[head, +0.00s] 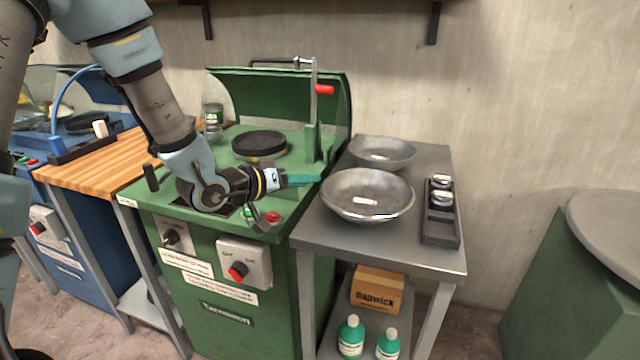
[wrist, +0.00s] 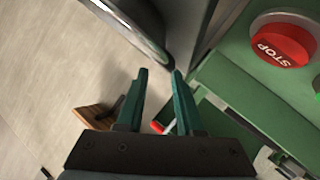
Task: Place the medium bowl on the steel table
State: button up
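Two grey metal bowls sit upright on the steel table (head: 435,262). The front bowl (head: 350,198) looks larger and stands near the table's left edge. The back bowl (head: 382,152) is behind it and looks smaller, partly hidden by the front one. Which one is the medium bowl I cannot tell for sure. My gripper (head: 318,179) is just left of the front bowl's rim, over the green machine's right edge. In the wrist view my gripper (wrist: 160,74) has its teal fingers apart with nothing between them. A metal bowl's rim (wrist: 140,28) shows beyond the fingertips, apart from them.
A green spinning machine (head: 225,215) with a black disc (head: 259,144) and a red-handled lever (head: 324,90) stands left of the table. A red stop button (wrist: 284,44) is near my gripper. A dark tray (head: 441,228) with metal pieces lies at the table's right.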

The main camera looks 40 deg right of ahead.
jog(key=shift+v, duration=1.6)
jog(key=w+a+t+y, duration=0.1)
jog(key=w+a, duration=0.1)
jog(key=w+a+f+n+t+y, duration=0.1)
jog(key=w+a, duration=0.2)
jog(key=w+a+t+y, duration=0.1)
jog(key=w+a, duration=0.1)
jog(key=a, duration=0.1)
jog(key=shift+w+f+y, duration=0.2)
jog(key=shift+f+y, duration=0.15)
jog(key=shift+y, duration=0.05)
jog(key=w+a+y, duration=0.1)
jog(key=a, duration=0.1)
jog(key=w+a+n+t, duration=0.1)
jog(key=a, duration=0.1)
jog(key=w+a+y, duration=0.1)
jog(key=a, duration=0.1)
jog(key=shift+w+a+f+n+y, duration=0.15)
jog(key=shift+a+f+n+y, duration=0.15)
jog(key=shift+f, duration=0.05)
jog(key=s+a+n+y, duration=0.2)
jog(key=a+n+y, duration=0.35)
jog(key=a, duration=1.45)
jog(key=s+a+r+g+y, duration=0.1)
jog(key=s+a+g+y, duration=0.1)
jog(key=s+a, duration=0.4)
jog(key=shift+s+a+n+g, duration=0.2)
jog(key=shift+s+n+g, duration=0.15)
jog(key=shift+g, duration=0.45)
jog(key=shift+r, duration=0.1)
